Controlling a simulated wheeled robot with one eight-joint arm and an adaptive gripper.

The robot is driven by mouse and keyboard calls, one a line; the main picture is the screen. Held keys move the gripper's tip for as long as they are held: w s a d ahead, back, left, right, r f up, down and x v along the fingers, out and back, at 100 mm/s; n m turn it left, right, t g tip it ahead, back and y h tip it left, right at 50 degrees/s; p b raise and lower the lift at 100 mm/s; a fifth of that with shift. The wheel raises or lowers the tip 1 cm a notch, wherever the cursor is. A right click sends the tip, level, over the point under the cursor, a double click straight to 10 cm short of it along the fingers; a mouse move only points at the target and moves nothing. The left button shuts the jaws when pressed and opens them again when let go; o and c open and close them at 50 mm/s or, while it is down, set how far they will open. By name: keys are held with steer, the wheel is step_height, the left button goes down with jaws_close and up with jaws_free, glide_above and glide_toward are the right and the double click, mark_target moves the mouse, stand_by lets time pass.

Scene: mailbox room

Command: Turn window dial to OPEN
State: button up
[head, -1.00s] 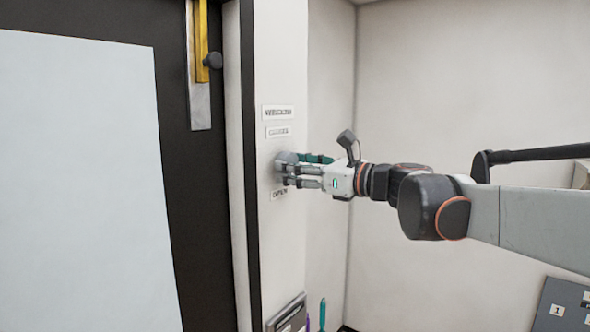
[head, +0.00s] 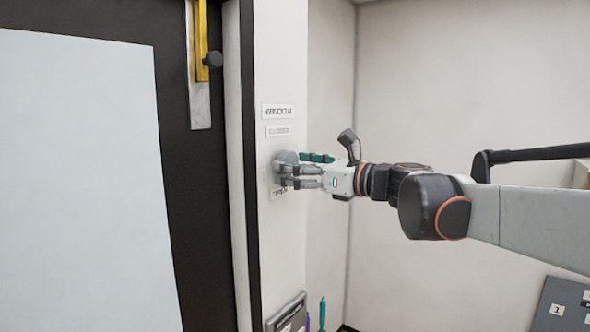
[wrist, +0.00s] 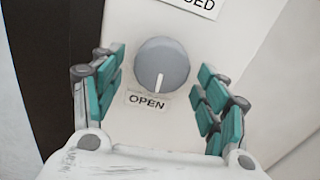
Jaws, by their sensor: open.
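The window dial (wrist: 162,66) is a round grey knob on a pale wall panel. Its white pointer line points down at the OPEN label (wrist: 147,102) just below it. In the head view the dial (head: 285,160) is partly covered by my fingers. My gripper (head: 287,172) reaches in from the right. In the wrist view its teal-padded fingers stand apart on the left and right of the dial, with visible gaps between pads and knob. The CLOSED label (head: 278,131) is above the dial, under the WINDOW label (head: 278,111).
A dark-framed door or window (head: 190,200) with a pale panel and a yellow and metal latch (head: 201,60) is left of the wall strip. A grey holder (head: 287,312) is low on the wall. A numbered grey box (head: 562,305) is at lower right. Bare wall lies behind my arm.

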steer(key=v, duration=0.7)
steer(key=shift+s+d, duration=0.2)
